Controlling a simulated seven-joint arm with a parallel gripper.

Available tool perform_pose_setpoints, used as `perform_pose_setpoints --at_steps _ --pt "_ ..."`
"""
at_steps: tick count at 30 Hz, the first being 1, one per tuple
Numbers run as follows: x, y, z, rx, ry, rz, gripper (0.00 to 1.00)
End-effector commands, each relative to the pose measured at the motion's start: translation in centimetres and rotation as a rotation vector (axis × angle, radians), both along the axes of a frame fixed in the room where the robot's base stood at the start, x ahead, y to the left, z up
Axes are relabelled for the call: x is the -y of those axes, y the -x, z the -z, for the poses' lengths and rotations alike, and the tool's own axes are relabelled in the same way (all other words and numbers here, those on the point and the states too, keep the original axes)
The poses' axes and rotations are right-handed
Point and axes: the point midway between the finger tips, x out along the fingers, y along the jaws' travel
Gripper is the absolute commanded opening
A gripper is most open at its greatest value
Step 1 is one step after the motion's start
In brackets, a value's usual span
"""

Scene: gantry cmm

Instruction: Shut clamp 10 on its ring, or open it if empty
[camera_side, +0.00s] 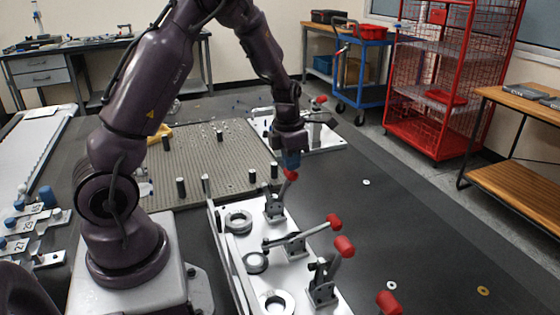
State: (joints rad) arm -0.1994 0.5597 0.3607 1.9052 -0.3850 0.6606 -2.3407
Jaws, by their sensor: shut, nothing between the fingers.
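My gripper (291,160) is shut and empty. Its fingertips are just above the red handle tip (291,174) of the farthest toggle clamp (275,207) on the near white plate (225,247); I cannot tell whether they touch it. That clamp's handle stands up, and a metal ring (238,220) lies left of it. The middle clamp (294,243) has its arm reaching left toward a second ring (256,262). A nearer clamp (322,287) has its handle raised, with a third ring (276,303) to its left. No clamp number is readable, so which is clamp 10 is unclear.
Another white plate (328,140) with a red-handled clamp stands behind my gripper. A perforated plate (215,160) with several black posts lies to the left. Another red handle (388,303) rises at the bottom edge. The dark table right of the clamps holds a few loose washers (483,291).

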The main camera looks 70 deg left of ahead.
Motion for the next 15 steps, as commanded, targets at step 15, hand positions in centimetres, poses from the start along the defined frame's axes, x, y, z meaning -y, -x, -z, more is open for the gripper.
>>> perform_pose_setpoints --at_steps 15 --pt "0.0 -4.6 2.6 -0.003 -0.001 0.003 0.00"
